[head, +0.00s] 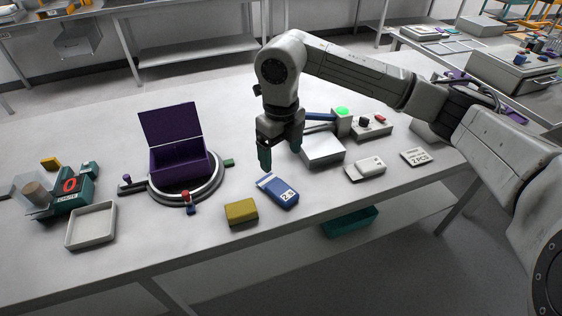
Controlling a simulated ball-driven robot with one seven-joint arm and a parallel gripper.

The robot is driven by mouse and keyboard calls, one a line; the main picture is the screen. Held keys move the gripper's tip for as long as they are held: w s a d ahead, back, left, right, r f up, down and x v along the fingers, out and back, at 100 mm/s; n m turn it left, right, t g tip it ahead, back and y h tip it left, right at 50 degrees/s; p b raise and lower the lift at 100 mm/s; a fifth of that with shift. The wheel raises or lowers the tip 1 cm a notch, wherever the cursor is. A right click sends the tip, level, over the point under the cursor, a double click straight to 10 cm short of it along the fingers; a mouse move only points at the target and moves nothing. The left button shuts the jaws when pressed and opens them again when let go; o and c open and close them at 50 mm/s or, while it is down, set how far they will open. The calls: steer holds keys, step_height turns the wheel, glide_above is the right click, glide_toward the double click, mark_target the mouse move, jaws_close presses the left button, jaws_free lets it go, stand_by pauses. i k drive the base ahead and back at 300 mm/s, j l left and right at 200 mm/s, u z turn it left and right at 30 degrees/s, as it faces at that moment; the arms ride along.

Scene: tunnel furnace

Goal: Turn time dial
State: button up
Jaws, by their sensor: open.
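A small grey control box (374,130) stands to the right of my gripper in the head view. On its top are a dark knob (364,121) and a red knob or button (380,118). No label can be read on them, so I cannot tell for sure which is the time dial. My gripper (281,150) points down above the table's middle. Its dark teal fingers are apart with nothing between them. It is left of the control box and clear of it.
A pale metal box (322,151) and a green-lit post (342,118) stand between gripper and control box. An open purple box (179,158) stands on a ring (214,187) to the left.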

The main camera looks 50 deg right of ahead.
mark_target(364, 122)
steer(key=z, duration=1.45)
